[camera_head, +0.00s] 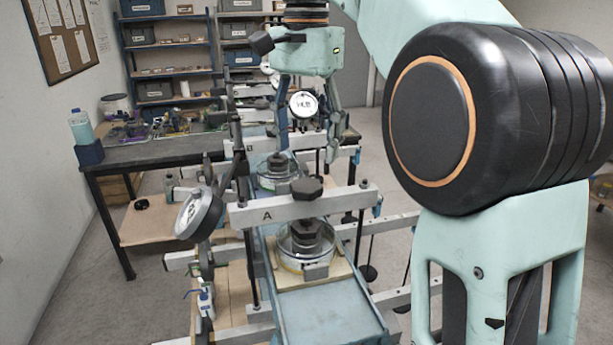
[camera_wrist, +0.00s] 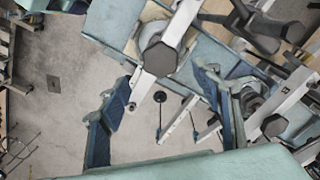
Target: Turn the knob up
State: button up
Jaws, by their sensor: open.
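In the head view, a dark hexagonal knob (camera_head: 306,188) sits on top of a light crossbar (camera_head: 265,213) marked A. A second dark knob (camera_head: 307,232) is below it, over a round clear cell (camera_head: 288,245). I cannot tell which one the task means. My gripper (camera_head: 308,148) is open and empty, pointing down above and behind the crossbar. The wrist view shows its two blue-padded fingers (camera_wrist: 165,85) apart. A dark hexagonal knob (camera_wrist: 160,58) on a light bar appears just beyond the fingertips, and another knob (camera_wrist: 274,125) is right of the right finger.
A round dial gauge (camera_head: 199,214) hangs left of the crossbar; another gauge (camera_head: 303,104) is near my gripper. Upright rods and further crossbars crowd the frame. A dark workbench (camera_head: 150,150) with a bottle (camera_head: 81,128) stands behind left. Grey floor (camera_wrist: 50,110) is open at left.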

aim_at(306, 184)
jog(key=shift+f, duration=3.5)
jog(key=c, duration=1.2)
jog(key=shift+o, duration=0.2)
